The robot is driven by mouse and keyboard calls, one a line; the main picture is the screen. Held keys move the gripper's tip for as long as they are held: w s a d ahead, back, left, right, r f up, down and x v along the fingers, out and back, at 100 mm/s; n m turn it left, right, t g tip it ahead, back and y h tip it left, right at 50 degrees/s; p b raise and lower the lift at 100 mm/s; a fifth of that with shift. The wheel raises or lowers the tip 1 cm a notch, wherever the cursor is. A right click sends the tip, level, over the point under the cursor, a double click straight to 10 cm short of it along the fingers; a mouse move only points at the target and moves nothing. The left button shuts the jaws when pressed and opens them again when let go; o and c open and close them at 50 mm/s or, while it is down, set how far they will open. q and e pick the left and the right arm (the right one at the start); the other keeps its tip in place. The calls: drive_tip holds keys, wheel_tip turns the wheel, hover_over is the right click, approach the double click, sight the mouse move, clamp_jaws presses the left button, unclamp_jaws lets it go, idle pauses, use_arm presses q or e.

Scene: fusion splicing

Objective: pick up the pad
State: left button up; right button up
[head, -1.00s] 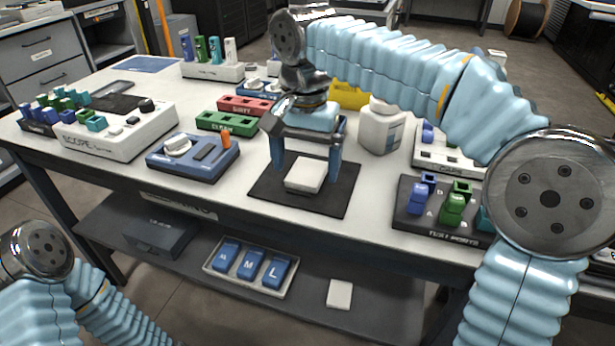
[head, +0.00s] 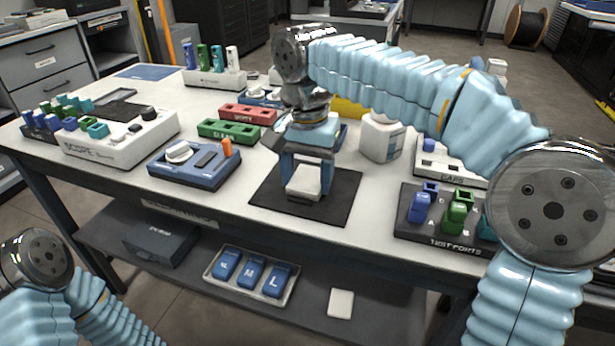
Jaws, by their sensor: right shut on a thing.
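The white pad (head: 303,183) is on or just above the black square mat (head: 342,200) at the front middle of the table. My right gripper (head: 306,182) points down over it, with its blue fingers closed on the pad's sides. Whether the pad touches the mat cannot be told. Another flat white piece (head: 341,303) lies on the lower shelf. My left arm shows at the lower left, but its gripper is out of view.
A blue device (head: 194,164) with an orange knob stands left of the mat. The test ports block (head: 440,212) is to the right, and a white bottle (head: 380,138) behind. Red (head: 248,114) and green (head: 229,131) trays lie behind left.

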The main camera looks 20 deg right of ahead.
drive_tip(key=shift+r, duration=0.4)
use_arm(q)
drive_tip(key=shift+r+p, duration=0.75)
drive_tip(key=shift+r, duration=0.05)
use_arm(e)
drive_tip(key=s+a+r, duration=0.7)
drive_tip(key=s+r, duration=0.4)
drive_tip(key=r, duration=0.1)
drive_tip(key=shift+s+a, duration=0.3)
drive_tip(key=shift+s, duration=0.1)
drive_tip(key=shift+w+d, duration=0.1)
